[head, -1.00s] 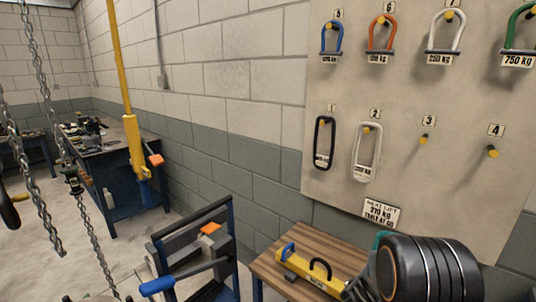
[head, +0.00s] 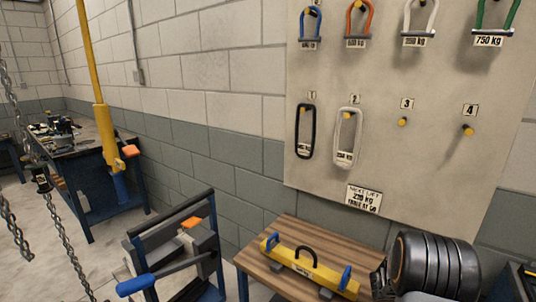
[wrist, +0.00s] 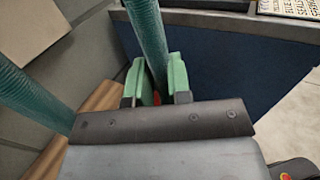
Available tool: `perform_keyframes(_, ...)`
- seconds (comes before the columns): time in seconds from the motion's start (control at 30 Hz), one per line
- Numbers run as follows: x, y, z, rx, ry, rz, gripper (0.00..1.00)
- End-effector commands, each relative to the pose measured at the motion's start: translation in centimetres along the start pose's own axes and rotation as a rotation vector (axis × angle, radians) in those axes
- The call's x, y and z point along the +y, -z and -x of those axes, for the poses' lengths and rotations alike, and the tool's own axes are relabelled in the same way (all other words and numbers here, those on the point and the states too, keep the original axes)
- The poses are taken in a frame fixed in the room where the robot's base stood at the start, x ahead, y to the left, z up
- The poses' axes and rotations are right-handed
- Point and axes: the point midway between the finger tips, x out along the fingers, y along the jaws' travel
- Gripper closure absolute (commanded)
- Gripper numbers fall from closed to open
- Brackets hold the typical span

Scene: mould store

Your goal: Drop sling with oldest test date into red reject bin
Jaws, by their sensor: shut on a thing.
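My gripper (wrist: 156,82) has green finger pads, shut on a teal-green sling (wrist: 149,35). One strand of the sling rises between the pads, and another teal strand crosses the left of the wrist view. In the head view the gripper and held sling are not visible; my dark arm shows at lower right. A black sling (head: 298,132) hangs on peg 1 and a white sling (head: 356,140) on peg 2, both with tags too small to read. Pegs 3 (head: 403,122) and 4 (head: 468,130) are bare. No red reject bin is identifiable.
Shackles hang along the top of the board (head: 430,90). Below is a wooden table (head: 262,258) with a yellow lifting beam (head: 310,268). A blue-framed stand (head: 130,245) is left of it. Chains and a yellow post (head: 92,60) stand farther left.

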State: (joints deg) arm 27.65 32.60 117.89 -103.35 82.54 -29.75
Motion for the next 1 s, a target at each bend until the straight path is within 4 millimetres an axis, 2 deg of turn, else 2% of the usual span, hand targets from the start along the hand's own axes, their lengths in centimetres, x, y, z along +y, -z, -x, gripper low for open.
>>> perform_keyframes(0.03,0.1,1.0,0.0,-0.001,-0.001,0.000,1.00)
perform_keyframes(0.23,0.1,3.0,0.0,-0.001,-0.001,-0.001,1.00)
perform_keyframes(0.6,0.1,3.4,0.0,-0.002,-0.002,-0.002,1.00)
perform_keyframes(0.63,0.1,3.4,0.0,-0.001,-0.002,-0.002,0.81)
perform_keyframes(0.93,0.1,3.4,0.0,-0.001,-0.002,-0.001,0.52)
perform_keyframes(1.0,0.1,3.4,0.0,-0.001,-0.002,-0.001,0.52)
